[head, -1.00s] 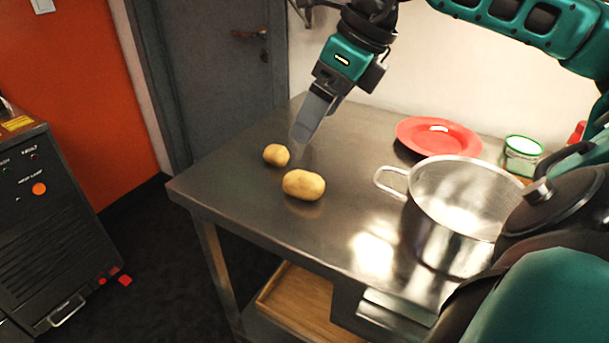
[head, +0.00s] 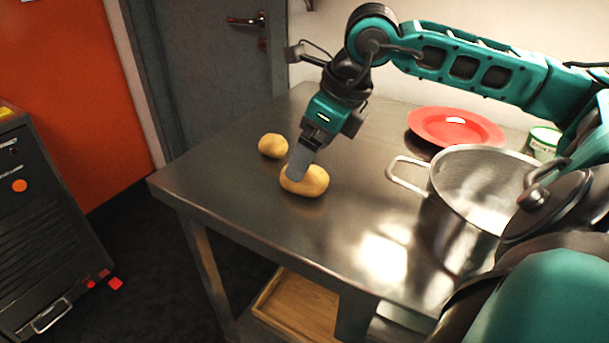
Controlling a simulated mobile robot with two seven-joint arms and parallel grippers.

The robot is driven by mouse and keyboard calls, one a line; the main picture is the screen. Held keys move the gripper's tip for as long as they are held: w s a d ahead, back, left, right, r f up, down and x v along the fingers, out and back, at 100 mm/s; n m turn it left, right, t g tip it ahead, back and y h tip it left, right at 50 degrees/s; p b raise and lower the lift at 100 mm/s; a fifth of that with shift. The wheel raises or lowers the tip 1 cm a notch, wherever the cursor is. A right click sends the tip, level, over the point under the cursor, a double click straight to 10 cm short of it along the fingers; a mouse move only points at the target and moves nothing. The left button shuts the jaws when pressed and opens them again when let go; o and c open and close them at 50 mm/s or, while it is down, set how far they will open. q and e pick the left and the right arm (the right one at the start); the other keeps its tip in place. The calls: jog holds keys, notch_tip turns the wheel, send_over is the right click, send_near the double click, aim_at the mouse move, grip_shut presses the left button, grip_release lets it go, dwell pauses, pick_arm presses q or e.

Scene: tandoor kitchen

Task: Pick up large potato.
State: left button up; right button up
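The large potato (head: 314,184) lies on the steel table near its left part in the head view. The smaller potato (head: 272,146) lies just behind it to the left. My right gripper (head: 297,168), on the arm coming in from the right, points down at the large potato. Its near finger covers the potato's upper left side. The other finger is hidden, so I cannot tell whether the gripper is open or closed on it. The potato still appears to rest on the table. My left gripper is not in view.
On the steel table (head: 240,200), a red plate (head: 455,127) lies at the back and a large steel pot (head: 450,215) stands to the right. A dark-rimmed lid (head: 555,205) shows beside the pot. A green-rimmed white container (head: 543,141) is behind. The table's left end is clear.

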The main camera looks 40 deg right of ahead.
jog(key=shift+w+a+f, duration=0.15)
jog(key=shift+w+f, duration=0.05)
jog(key=shift+f, duration=0.35)
jog(key=x, duration=0.4)
jog(key=shift+w+f, duration=0.1)
jog(key=shift+f, duration=0.05)
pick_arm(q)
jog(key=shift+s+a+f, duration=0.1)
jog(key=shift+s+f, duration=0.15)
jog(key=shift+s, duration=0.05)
pick_arm(e)
jog(key=shift+c, duration=0.2)
jog(key=c, duration=1.1)
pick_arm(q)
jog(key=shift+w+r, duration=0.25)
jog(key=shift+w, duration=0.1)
pick_arm(e)
jog(key=shift+c, duration=0.2)
